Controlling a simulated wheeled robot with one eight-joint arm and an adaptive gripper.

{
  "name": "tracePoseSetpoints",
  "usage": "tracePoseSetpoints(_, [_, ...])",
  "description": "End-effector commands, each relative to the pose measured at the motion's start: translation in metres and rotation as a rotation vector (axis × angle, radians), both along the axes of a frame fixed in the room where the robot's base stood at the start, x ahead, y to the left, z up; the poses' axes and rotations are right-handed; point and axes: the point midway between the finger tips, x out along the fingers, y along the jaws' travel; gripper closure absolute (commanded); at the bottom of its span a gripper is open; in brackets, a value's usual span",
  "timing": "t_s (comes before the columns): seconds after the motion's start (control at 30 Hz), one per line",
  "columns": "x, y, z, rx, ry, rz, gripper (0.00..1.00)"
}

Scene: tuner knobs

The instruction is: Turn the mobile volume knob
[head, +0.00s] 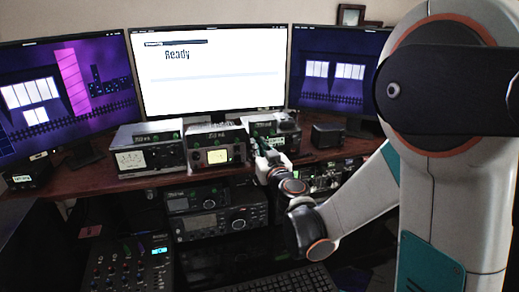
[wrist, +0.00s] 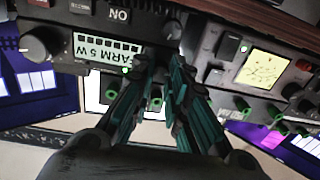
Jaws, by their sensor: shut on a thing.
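My gripper (head: 262,160) reaches the front of the right-hand radio unit (head: 276,130) on the desk shelf in the head view. In the wrist view my gripper (wrist: 163,62) has its teal fingers drawn together at the front of a dark unit, shut on a dark knob (wrist: 172,28) beside a lit label display. The fingers partly hide the knob, and its angle cannot be read.
Beside the gripped unit is a radio with a lit yellow screen (wrist: 262,68) and green-ringed knobs; it also shows in the head view (head: 216,148). A meter box (head: 148,150) stands left. Below are a stacked radio (head: 212,222), a mixer (head: 128,264) and a keyboard (head: 285,281).

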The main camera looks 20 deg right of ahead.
Motion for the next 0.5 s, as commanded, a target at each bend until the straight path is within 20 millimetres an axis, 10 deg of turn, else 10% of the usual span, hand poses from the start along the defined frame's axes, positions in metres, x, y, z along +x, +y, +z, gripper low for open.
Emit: tracePoseSetpoints(0.5, [-0.0002, 0.0, -0.0007, 0.231, 0.001, 0.0, 1.0])
